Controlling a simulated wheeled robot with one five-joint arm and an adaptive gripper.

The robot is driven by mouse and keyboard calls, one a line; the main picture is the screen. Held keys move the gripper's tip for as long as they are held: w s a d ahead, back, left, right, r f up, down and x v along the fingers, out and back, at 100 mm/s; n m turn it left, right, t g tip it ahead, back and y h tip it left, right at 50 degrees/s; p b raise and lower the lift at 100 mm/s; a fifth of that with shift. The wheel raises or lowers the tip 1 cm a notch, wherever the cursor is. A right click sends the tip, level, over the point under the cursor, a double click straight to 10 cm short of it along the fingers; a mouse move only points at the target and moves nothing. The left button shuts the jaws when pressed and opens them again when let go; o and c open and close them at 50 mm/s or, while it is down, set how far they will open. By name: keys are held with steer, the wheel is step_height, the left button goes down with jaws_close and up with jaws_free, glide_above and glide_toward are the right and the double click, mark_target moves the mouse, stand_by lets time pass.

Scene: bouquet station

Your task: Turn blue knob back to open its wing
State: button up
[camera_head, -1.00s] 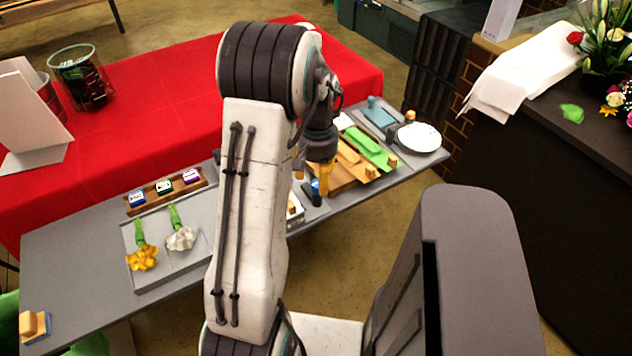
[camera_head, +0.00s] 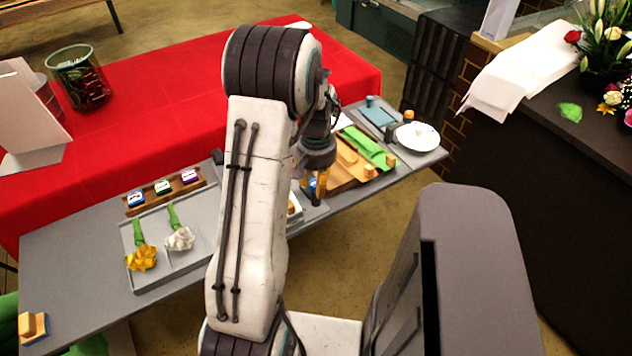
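The blue knob (camera_head: 312,184) stands on the grey table, right of my arm, and is mostly hidden behind my gripper. My gripper (camera_head: 319,197) points down at the knob, with its orange and dark fingers overlapping it in the picture. I cannot tell whether the fingers touch the knob, or how far apart they are. Which wing belongs to the blue knob is not clear. A wooden board (camera_head: 345,182) with orange pieces and a green panel (camera_head: 368,147) lies to the right of the gripper.
A teal panel (camera_head: 377,117) and a white bowl (camera_head: 417,136) sit at the table's right end. A grey tray (camera_head: 150,278) with yellow and white flowers lies left of my arm. A wooden rack (camera_head: 150,204) holds colored blocks. A red-covered table (camera_head: 160,110) stands behind.

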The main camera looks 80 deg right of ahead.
jaws_close()
steer(key=shift+m, duration=0.3)
steer(key=m+b, duration=0.1)
steer(key=m, duration=0.1)
steer(key=shift+f+m, duration=0.1)
steer(key=shift+m, duration=0.3)
steer(key=m+b, duration=0.1)
steer(key=m, duration=0.3)
steer(key=shift+m, duration=0.3)
steer(key=m+b, duration=0.1)
steer(key=m, duration=0.9)
steer(key=shift+a+b, duration=0.1)
steer(key=shift+b, duration=0.3)
steer(key=shift+m, duration=0.3)
